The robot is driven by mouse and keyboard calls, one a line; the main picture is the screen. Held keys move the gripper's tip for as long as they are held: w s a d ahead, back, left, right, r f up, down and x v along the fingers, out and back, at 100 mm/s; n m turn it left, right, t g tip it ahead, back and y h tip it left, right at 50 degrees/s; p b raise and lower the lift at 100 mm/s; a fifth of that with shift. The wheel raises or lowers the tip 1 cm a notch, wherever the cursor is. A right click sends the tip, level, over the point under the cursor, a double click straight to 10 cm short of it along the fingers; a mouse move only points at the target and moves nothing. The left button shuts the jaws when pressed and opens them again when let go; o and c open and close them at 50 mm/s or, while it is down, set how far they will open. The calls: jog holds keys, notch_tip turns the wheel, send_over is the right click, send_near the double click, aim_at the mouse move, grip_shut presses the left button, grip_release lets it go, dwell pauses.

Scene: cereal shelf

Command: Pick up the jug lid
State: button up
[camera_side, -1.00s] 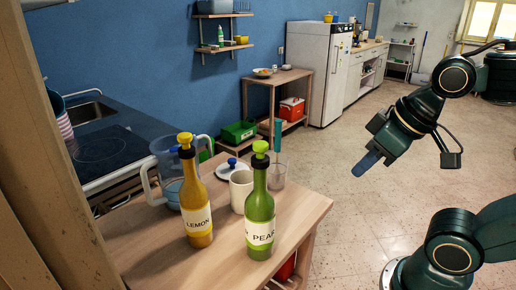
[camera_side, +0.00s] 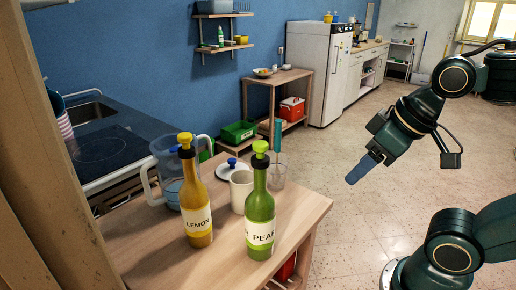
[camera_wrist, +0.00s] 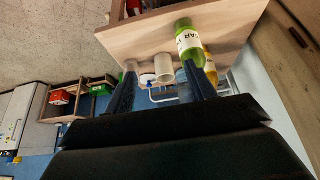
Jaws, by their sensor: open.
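The jug lid (camera_side: 232,168) is a white disc with a blue knob. It lies on the wooden table behind the white mug, which partly covers it. In the wrist view the lid (camera_wrist: 147,78) shows as a small white shape beside the mug. The clear jug (camera_side: 160,172) with a pale handle stands to its left, partly behind the yellow bottle. My gripper (camera_side: 357,176) is open and empty, in the air well right of the table and apart from the lid. In the wrist view its two fingers (camera_wrist: 159,70) are spread wide, with the table items beyond them.
The yellow LEMON bottle (camera_side: 196,205) and green PEAR bottle (camera_side: 260,215) stand at the table's front. The white mug (camera_side: 241,190) and a clear glass (camera_side: 277,175) stand near the lid. The table's (camera_side: 300,208) right part is bare. Open floor lies between table and arm.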

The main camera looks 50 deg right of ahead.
jog(key=shift+w, duration=0.1)
jog(key=w+d+r+m, duration=0.1)
jog(key=w+d, duration=0.1)
jog(key=w, duration=0.9)
jog(key=w+d+r, duration=0.2)
jog(key=w, duration=0.9)
jog(key=w+d+f, duration=0.4)
jog(key=w+f, duration=0.3)
jog(key=w, duration=0.3)
jog(key=w+d+f+m+h, duration=0.1)
jog(key=w+d+f, duration=0.3)
jog(key=w+f, duration=0.3)
jog(key=w, duration=0.3)
jog(key=shift+w+d+f+g, duration=0.25)
jog(key=shift+w+g, duration=0.15)
jog(key=shift+f, duration=0.15)
send_near(232, 159)
jog(key=shift+x, duration=2.5)
